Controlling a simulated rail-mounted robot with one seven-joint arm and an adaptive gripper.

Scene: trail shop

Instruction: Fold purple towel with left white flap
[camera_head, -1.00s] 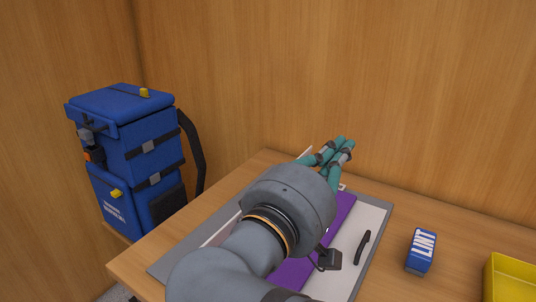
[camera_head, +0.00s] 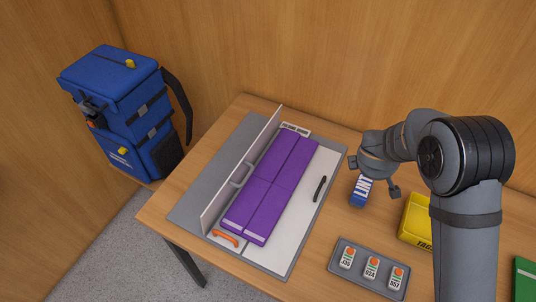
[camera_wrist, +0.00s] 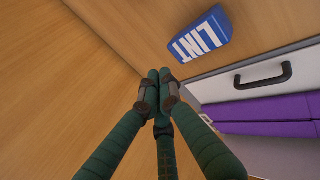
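The purple towel (camera_head: 262,200) lies on the folding board as a long strip with seams or fold lines along and across it. It also shows in the wrist view (camera_wrist: 268,110). The left white flap (camera_head: 222,200) stands raised on its edge along the towel's left side, with a grey handle on it. It is not lying over the towel. My gripper (camera_wrist: 160,73) has its green fingertips together with nothing between them.
The right white panel with a black handle (camera_head: 320,188) lies flat. An orange handle (camera_head: 225,238) is at the board's near edge. A grey tray (camera_head: 345,272) with labelled items, a yellow bin (camera_head: 413,232) and a green item (camera_head: 525,285) stand right. A blue backpack (camera_head: 130,115) stands left.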

